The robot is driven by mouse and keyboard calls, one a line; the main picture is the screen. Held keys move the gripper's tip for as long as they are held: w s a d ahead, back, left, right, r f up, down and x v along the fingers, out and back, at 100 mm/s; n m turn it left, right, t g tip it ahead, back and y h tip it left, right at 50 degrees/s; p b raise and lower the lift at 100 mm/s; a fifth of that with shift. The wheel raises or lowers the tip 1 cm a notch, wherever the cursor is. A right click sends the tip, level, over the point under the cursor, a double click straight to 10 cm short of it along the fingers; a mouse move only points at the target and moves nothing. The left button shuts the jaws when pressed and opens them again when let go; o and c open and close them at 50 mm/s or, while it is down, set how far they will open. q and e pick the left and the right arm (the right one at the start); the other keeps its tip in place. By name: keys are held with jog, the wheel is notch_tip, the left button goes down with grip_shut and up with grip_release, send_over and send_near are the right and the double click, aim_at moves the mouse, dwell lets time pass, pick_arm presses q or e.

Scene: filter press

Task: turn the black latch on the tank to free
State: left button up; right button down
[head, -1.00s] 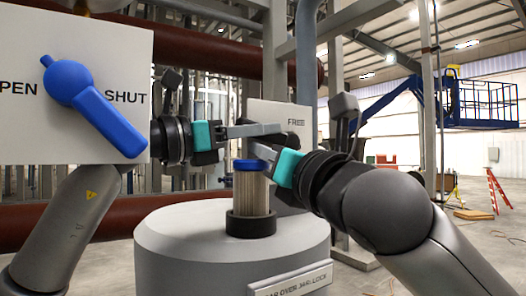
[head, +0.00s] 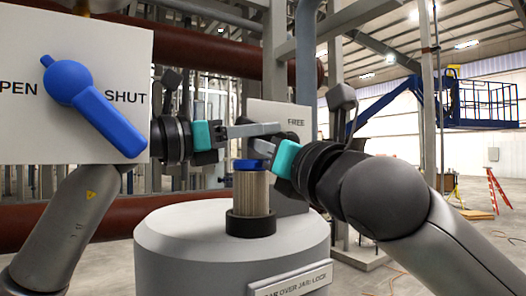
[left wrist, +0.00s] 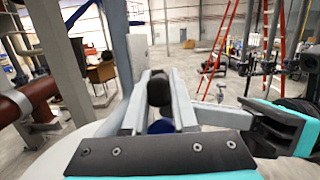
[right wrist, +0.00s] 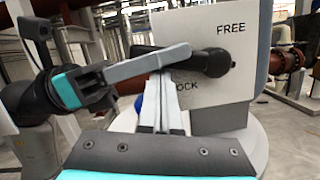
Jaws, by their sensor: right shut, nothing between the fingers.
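The black latch (right wrist: 213,60) is on a white panel (right wrist: 205,38) marked FREE at upper right and LOCK below. In the right wrist view its arm runs roughly level to the left, partly hidden behind a left finger. My left gripper (head: 278,129) reaches across in front of the panel; in the left wrist view its fingers stand apart, with the black latch end (left wrist: 159,90) showing between them. I cannot tell whether they touch it. My right gripper (head: 262,145) is shut and empty, just below the left fingertips and above the filter's blue cap (head: 249,165).
A pleated filter (head: 250,194) stands upright in a black ring on the white tank (head: 190,235). A blue lever (head: 105,118) sits on an OPEN/SHUT panel at left. Brown pipes (head: 40,224) and grey posts stand behind. Both grippers are crowded together above the filter.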

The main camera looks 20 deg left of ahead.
pick_arm(q)
jog(key=o, duration=0.4)
jog(key=shift+d+f, duration=0.1)
jog(key=shift+f, duration=0.05)
pick_arm(e)
jog(key=shift+d+r, duration=0.2)
jog(key=shift+r, duration=0.3)
pick_arm(q)
jog(key=shift+o, duration=0.2)
jog(key=shift+s, duration=0.1)
